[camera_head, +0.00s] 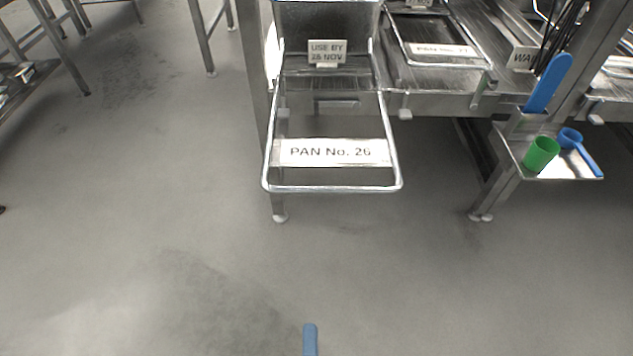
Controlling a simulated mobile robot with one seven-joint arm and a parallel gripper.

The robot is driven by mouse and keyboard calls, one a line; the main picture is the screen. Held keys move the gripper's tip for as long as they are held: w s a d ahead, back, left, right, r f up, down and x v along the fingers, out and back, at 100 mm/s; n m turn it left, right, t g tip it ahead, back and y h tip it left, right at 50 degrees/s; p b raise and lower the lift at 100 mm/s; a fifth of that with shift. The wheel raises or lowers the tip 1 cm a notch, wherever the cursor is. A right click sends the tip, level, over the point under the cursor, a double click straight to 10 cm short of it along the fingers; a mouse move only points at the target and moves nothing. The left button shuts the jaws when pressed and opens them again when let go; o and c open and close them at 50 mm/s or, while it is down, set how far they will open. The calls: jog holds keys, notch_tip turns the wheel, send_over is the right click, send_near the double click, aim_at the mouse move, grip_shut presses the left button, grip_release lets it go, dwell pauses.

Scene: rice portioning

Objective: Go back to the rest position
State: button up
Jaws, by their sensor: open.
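My gripper does not show in this view. A blue rounded bar end (310,340) rises from the bottom edge of the picture. I cannot tell what it belongs to, as the rest is cut off. No rice can be made out.
A wire frame labelled "PAN No. 26" (333,187) juts from the steel bench toward me. A "USE BY 26 NOV" card (327,52) stands behind it. A side shelf (558,176) carries a green cup (541,154) and a blue scoop (583,152). The foreground floor (150,230) is clear.

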jog(key=w+a+r+n+t+y, duration=0.1)
jog(key=w+a+r+n, duration=0.15)
jog(key=w+r, duration=0.5)
jog(key=w+a+r+n+t+y, duration=0.15)
jog(key=w+r+n, duration=0.25)
jog(key=r, duration=0.6)
jog(key=w+a+r+n+t, duration=0.1)
jog(key=w+r+n, duration=0.4)
jog(key=r, duration=0.4)
jog(key=s+d+r+n+t+h+p, duration=0.1)
jog(key=d+r+n+p, duration=0.1)
jog(key=r+p, duration=0.7)
jog(key=s+d+r+n+t+h+p, duration=0.1)
jog(key=r+p, duration=0.8)
jog(key=r, duration=1.6)
jog(key=s+d+r+n+t+h+p, duration=0.1)
jog(key=r+p, duration=0.7)
jog(key=r, duration=0.9)
jog(key=shift+s+d+n+p, duration=0.4)
jog(key=shift+s+d+n, duration=0.2)
jog(key=shift+d+n, duration=0.35)
jog(key=shift+w+a+r+t, duration=0.1)
jog(key=shift+t, duration=0.15)
